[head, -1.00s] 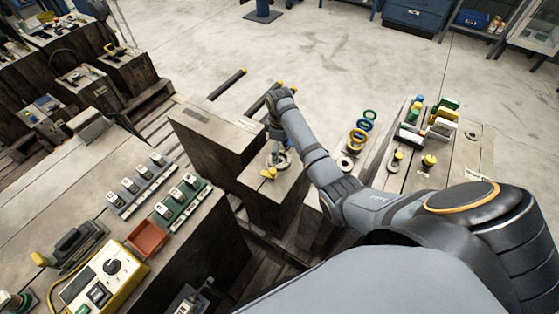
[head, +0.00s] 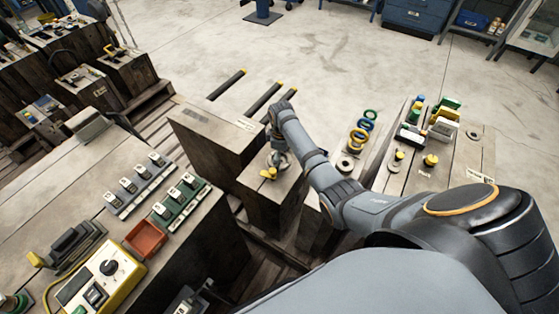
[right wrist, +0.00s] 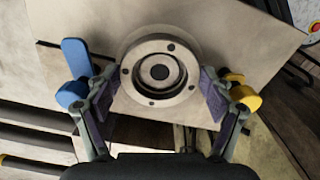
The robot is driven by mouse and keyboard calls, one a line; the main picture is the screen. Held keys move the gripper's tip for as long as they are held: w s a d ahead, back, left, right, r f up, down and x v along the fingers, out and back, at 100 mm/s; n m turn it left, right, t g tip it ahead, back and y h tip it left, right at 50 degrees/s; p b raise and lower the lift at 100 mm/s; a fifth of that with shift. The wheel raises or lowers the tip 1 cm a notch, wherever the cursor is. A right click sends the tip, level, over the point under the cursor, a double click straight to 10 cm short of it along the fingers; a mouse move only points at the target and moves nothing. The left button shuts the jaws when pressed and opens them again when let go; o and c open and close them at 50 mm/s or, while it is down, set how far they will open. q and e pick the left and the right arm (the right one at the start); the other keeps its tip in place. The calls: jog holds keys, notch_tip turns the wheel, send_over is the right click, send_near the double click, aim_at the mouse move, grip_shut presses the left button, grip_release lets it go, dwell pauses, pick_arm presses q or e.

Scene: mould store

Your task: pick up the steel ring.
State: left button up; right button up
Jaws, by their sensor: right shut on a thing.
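The steel ring (right wrist: 154,72) is a thick grey ring with small holes in its face, in the upper middle of the right wrist view. My right gripper (right wrist: 158,92) is shut on it, with one dark pad at each side of the ring. In the head view the right gripper (head: 276,162) is at the top of a wooden block (head: 262,204), and the ring is mostly hidden by it. A pale round disc shows behind the ring in the wrist view; I cannot tell whether the ring touches it. My left gripper is not in view.
A taller wooden block (head: 212,145) stands just left. To the right, coloured rings (head: 358,137) and small parts lie on wooden blocks. A bench at left holds a yellow control box (head: 103,276) and a red tray (head: 146,239). The floor beyond is open.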

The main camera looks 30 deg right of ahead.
jog(key=shift+r, duration=0.1)
jog(key=shift+c, duration=0.4)
jog(key=shift+r, duration=0.5)
notch_tip(320, 180, up, 3)
jog(key=shift+s+f+p, duration=0.15)
jog(key=shift+p, duration=0.45)
jog(key=s+a+r+p, duration=0.1)
jog(key=s+r, duration=0.3)
jog(key=s, duration=0.2)
jog(key=s+a+r+p, duration=0.1)
jog(key=s+r+p, duration=0.1)
jog(key=s+r, duration=0.3)
jog(key=shift+s+a+p, duration=0.2)
jog(key=shift+s+p, duration=0.1)
jog(key=shift+s, duration=0.95)
jog(key=shift+r, duration=0.15)
notch_tip(320, 180, up, 7)
jog(key=p, duration=0.7)
jog(key=shift+r, duration=0.15)
